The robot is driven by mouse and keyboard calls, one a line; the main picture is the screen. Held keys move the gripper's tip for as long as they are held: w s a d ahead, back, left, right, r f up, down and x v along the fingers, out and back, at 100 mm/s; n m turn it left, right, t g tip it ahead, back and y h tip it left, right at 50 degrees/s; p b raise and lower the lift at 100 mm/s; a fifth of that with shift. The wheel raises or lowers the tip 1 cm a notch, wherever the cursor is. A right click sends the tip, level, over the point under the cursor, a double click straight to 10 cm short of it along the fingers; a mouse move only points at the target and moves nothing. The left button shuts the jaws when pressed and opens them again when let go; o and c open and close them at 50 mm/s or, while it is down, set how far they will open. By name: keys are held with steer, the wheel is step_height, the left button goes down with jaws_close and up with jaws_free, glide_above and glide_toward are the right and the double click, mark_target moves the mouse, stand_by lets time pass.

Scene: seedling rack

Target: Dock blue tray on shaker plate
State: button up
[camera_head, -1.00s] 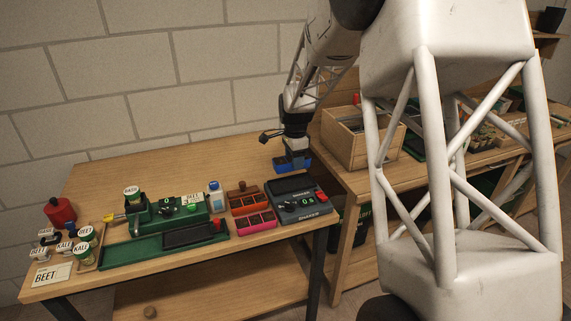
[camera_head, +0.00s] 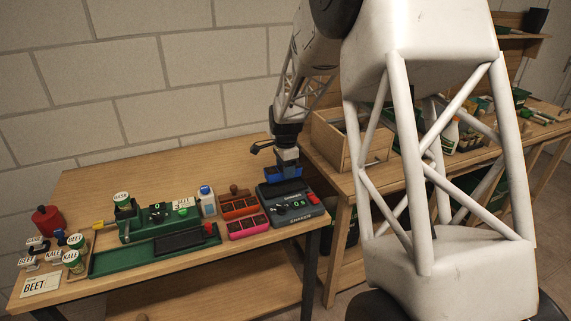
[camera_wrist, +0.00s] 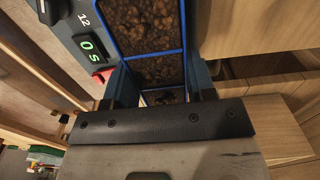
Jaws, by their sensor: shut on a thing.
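My gripper (camera_head: 287,163) is shut on the blue tray (camera_head: 283,175), which also shows in the wrist view (camera_wrist: 183,42) between my two fingers (camera_wrist: 160,88). The tray has blue rims and several compartments with brown soil. In the head view it hangs just at the back edge of the shaker (camera_head: 291,208), a dark unit with a green digit display, a knob and a red button. In the wrist view the shaker's display (camera_wrist: 91,50) lies close to the left of the tray. I cannot tell the height gap between tray and shaker plate.
Orange (camera_head: 238,206) and pink (camera_head: 247,227) trays stand just left of the shaker. A green station (camera_head: 130,230) and labelled jars lie further left. A wooden box (camera_head: 350,150) stands on the bench at right. The table behind the green station is clear.

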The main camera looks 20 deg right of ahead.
steer(key=shift+f, duration=1.5)
steer(key=shift+f, duration=0.55)
stand_by(0.9)
steer(key=o, duration=0.7)
steer(key=shift+r, duration=5.4)
